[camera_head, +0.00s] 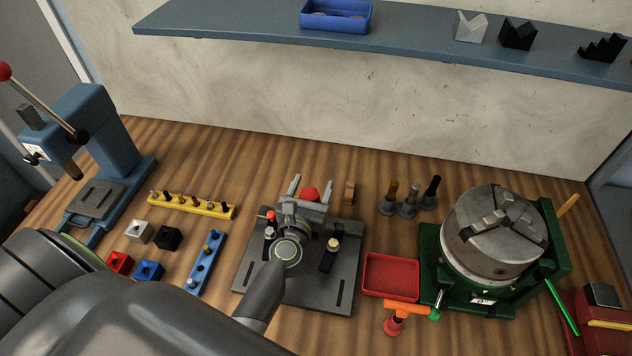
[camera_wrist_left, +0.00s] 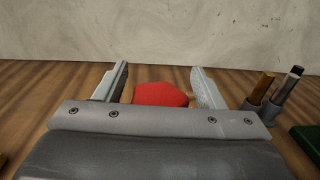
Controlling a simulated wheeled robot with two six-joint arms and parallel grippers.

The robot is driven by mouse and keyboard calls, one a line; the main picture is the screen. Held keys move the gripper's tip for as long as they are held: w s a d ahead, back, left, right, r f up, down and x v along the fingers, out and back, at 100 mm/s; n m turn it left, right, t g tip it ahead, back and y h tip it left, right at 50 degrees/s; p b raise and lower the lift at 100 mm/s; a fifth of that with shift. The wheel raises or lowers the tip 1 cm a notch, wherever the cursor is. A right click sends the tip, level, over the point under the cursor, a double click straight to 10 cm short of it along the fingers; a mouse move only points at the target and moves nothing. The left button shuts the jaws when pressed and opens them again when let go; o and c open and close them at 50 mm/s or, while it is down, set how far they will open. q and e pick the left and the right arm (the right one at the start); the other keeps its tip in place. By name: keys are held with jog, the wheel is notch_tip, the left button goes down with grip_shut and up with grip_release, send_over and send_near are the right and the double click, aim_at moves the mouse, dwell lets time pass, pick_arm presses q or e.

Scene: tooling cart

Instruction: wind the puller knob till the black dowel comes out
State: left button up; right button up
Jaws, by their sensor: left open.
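My left gripper (camera_head: 311,183) is over the grey fixture plate (camera_head: 345,240), its two fingers apart. A red knob (camera_head: 309,194), which looks like the puller knob, shows between the fingers. In the left wrist view the red knob (camera_wrist_left: 160,94) is between the two fingers (camera_wrist_left: 160,80), with a gap on each side. Most of the puller and its seat are hidden behind my left wrist and gripper. I cannot make out the black dowel in the fixture. My right gripper is not in view.
A red tray (camera_head: 391,277) and a green-based chuck (camera_head: 495,240) stand to the right. Upright tools in grey holders (camera_head: 409,205) stand behind the tray. A yellow rack (camera_head: 191,206), blue rack (camera_head: 206,263) and blue press (camera_head: 100,140) are left. A shelf (camera_head: 230,22) crosses the back.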

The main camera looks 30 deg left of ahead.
pick_arm(q)
jog(key=shift+s, duration=0.1)
jog(key=c, duration=1)
jog(key=shift+o, duration=0.2)
jog(key=shift+m+h, duration=0.3)
jog(key=shift+h, duration=0.1)
